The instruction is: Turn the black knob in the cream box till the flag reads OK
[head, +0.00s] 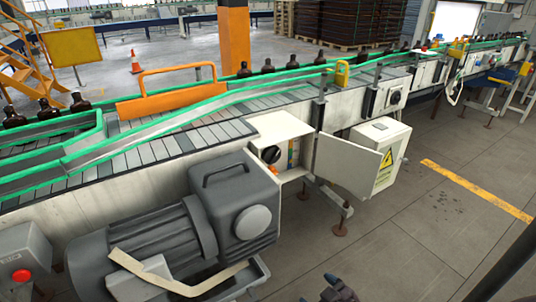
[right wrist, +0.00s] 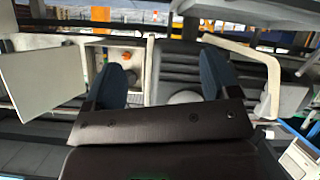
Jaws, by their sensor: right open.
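The cream box (head: 282,128) stands at the conveyor's side in the head view, its door (head: 345,164) swung open to the right. The black knob (head: 271,154) is inside at the left. Coloured parts show beside it, but I cannot read any flag. In the right wrist view the open box (right wrist: 110,42) is at upper left, partly behind a finger; I cannot make out the knob there. My right gripper (right wrist: 163,72) is open and empty, with blue fingers apart. In the head view its tip (head: 338,289) is at the bottom edge, well short of the box. My left gripper is not in view.
A large grey motor (head: 235,205) stands left of and nearer than the box. A second cream box (head: 381,132) with a yellow warning sign is behind the door. Amber bottles (head: 78,101) stand along the conveyor. The floor (head: 400,235) to the right is clear.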

